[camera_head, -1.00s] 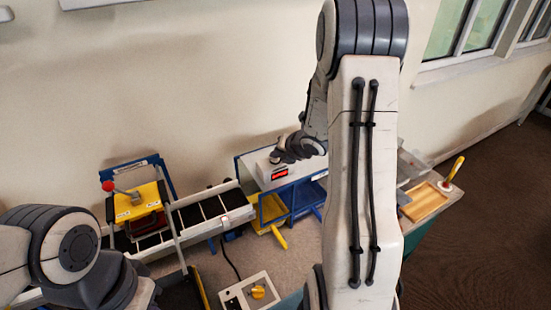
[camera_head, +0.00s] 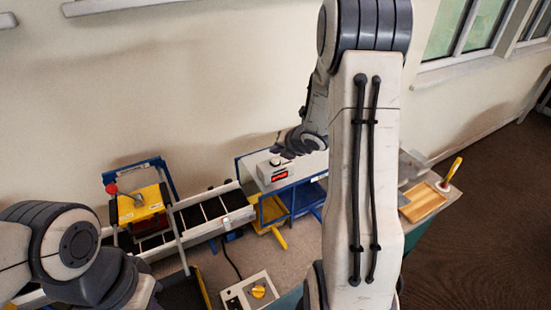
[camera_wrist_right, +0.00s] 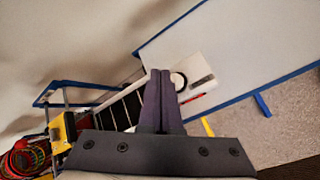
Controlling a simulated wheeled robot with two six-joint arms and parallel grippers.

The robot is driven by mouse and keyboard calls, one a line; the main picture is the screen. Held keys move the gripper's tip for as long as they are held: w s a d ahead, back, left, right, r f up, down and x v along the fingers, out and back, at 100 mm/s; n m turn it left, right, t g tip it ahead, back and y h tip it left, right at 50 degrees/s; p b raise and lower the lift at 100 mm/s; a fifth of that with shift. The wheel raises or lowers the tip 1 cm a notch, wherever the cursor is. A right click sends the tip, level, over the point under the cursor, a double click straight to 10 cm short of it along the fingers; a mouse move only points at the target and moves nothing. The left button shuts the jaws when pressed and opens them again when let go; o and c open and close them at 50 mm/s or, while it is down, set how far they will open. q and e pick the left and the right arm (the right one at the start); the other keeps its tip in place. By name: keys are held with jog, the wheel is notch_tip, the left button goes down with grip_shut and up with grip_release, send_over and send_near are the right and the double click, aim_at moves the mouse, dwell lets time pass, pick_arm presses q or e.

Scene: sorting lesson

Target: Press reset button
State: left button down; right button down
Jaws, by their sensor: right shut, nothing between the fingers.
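A white box with a red lit display (camera_head: 280,175) stands on the blue-sided bench unit at the back middle. A small round button (camera_head: 275,161) sits on its top; it also shows as a pale disc with a dark rim in the right wrist view (camera_wrist_right: 178,80). My right gripper (camera_head: 281,151) is small and partly hidden by my arm in the head view, just above and behind the button. In the wrist view its two fingers (camera_wrist_right: 160,73) are shut together and empty, with the tips beside the button. Contact cannot be told. My left gripper is out of view.
A conveyor (camera_head: 205,214) runs left from the box to a yellow unit with a red-knobbed lever (camera_head: 138,203). A control box with a yellow knob (camera_head: 257,291) is in front. A wooden tray (camera_head: 423,202) lies at the right. The wall is close behind.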

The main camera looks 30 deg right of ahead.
aim_at(277, 163)
notch_tip(277, 163, up, 4)
jog(key=p, duration=0.2)
jog(key=shift+p, duration=0.35)
dwell(0.4)
